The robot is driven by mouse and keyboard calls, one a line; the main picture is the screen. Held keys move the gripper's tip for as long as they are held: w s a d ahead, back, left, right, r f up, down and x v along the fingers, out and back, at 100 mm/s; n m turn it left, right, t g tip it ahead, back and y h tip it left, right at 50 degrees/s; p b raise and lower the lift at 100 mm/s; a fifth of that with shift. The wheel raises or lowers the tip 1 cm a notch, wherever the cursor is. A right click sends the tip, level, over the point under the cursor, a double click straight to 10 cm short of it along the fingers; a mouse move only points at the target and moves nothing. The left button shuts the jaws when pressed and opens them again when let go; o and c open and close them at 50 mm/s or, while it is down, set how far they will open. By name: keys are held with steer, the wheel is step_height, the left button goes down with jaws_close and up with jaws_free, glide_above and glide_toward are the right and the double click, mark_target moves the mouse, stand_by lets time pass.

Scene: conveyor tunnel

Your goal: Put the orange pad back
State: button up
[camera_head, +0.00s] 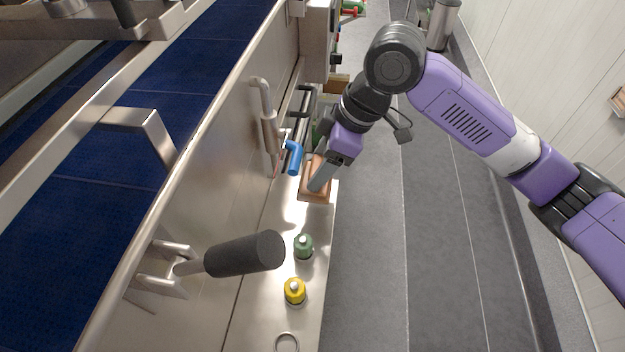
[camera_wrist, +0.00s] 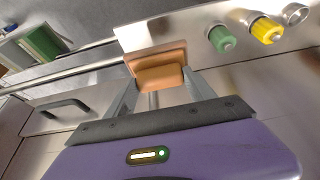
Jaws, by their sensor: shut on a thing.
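The orange pad (camera_wrist: 160,77) is between the two fingers of my gripper (camera_wrist: 158,90) in the wrist view, and the gripper is shut on it. Behind it, an orange-brown square base (camera_wrist: 150,54) shows against the steel ledge; I cannot tell whether the pad touches it. In the head view my gripper (camera_head: 321,178) is low over the ledge, and an orange-brown patch (camera_head: 316,195) shows at the fingers. The fingers hide part of the pad there.
A green knob (camera_head: 303,246) and a yellow knob (camera_head: 295,291) stand on the steel ledge (camera_head: 262,310). A blue-handled valve (camera_head: 294,157) is close left of my gripper. A black padded lever (camera_head: 245,254) juts out nearer the camera. The grey floor at right is clear.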

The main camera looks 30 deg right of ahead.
steer(key=x, duration=0.3)
steer(key=shift+f, duration=0.1)
step_height(320, 180, down, 3)
steer(key=shift+w+a+f+p, duration=0.1)
steer(key=shift+a+f+p, duration=0.05)
steer(key=shift+f+p, duration=0.3)
steer(key=shift+f, duration=0.1)
steer(key=shift+f, duration=0.1)
steer(key=o, duration=1.7)
